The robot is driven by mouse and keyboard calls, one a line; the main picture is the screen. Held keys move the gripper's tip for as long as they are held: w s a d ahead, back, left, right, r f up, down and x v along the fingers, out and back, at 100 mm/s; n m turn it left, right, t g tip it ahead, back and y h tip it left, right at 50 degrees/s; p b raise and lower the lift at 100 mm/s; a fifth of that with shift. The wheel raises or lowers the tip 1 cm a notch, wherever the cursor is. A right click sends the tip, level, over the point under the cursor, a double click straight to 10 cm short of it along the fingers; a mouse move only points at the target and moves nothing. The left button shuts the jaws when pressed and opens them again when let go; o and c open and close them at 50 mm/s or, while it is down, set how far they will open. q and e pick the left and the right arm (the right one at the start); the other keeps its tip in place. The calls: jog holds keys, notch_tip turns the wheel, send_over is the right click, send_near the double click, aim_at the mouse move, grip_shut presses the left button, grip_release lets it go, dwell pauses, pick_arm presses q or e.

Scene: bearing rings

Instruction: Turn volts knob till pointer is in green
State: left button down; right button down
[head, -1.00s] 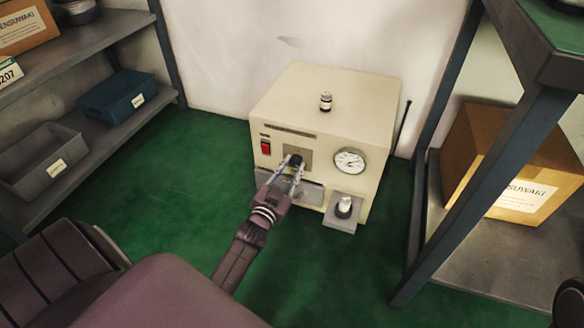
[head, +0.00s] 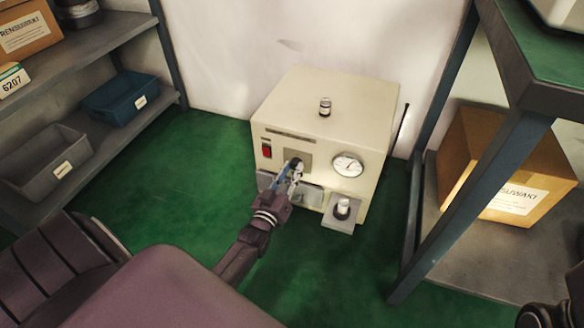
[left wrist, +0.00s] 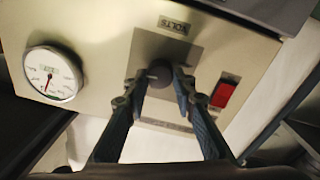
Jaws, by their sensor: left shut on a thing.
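The cream power unit stands on the green floor. Its dark volts knob (left wrist: 159,73) sits on a grey plate under the VOLTS label (left wrist: 174,25) in the left wrist view. My left gripper (head: 293,171) is shut on the knob, one finger on each side. Its fingers partly hide the knob in the head view. The round white gauge (head: 347,165) is right of the knob in the head view. It also shows at the left of the wrist view (left wrist: 52,74), with a thin red pointer. I cannot tell whether the pointer lies in green.
A red switch (head: 266,152) is left of the knob. A small capped part (head: 325,107) stands on top of the unit, and another sits on a bracket (head: 341,222) low at the front. Shelves with bins (head: 120,97) stand left; a rack with a carton (head: 500,165) stands right.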

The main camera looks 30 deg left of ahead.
pick_arm(q)
jog(key=n, duration=0.5)
jog(key=shift+f+p, duration=0.1)
jog(key=shift+p, duration=0.25)
jog(key=shift+n, duration=0.3)
jog(key=c, duration=1.6)
grip_release()
jog(key=v, duration=1.2)
jog(key=shift+s+f, duration=0.1)
jog(key=shift+f, duration=0.05)
